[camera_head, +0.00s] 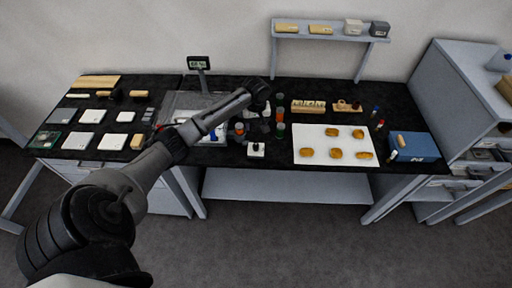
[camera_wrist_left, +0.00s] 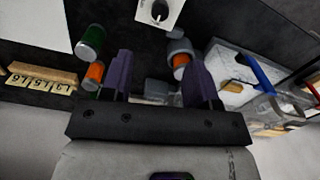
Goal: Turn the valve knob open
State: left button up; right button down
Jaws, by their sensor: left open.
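A small white block with a black knob (camera_head: 256,149) sits near the front edge of the black bench; I take it to be the valve. It also shows at the top of the left wrist view (camera_wrist_left: 160,11), partly cut off by the frame. My left gripper (camera_wrist_left: 160,80) is open, with two purple fingers apart and nothing seen held between them. The knob lies beyond the fingertips, apart from them. In the head view the left arm reaches over the bench to behind the valve block, and its fingers are hard to make out. My right gripper is not in view.
Vials with green and orange parts (camera_wrist_left: 92,40) stand close to the left finger. An orange-banded bottle (camera_wrist_left: 181,62) is close to the other finger. A clear tray (camera_head: 178,103) lies left, a white sheet with brown pieces (camera_head: 320,132) right. A blue box (camera_head: 418,148) stands farther right.

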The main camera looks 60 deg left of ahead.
aim_at(256, 145)
pick_arm(q)
notch_tip(256, 145, down, 13)
jog(key=shift+s+r+b, duration=0.1)
jog(key=shift+r+b, duration=0.05)
jog(key=shift+b, duration=0.55)
jog(key=c, duration=0.9)
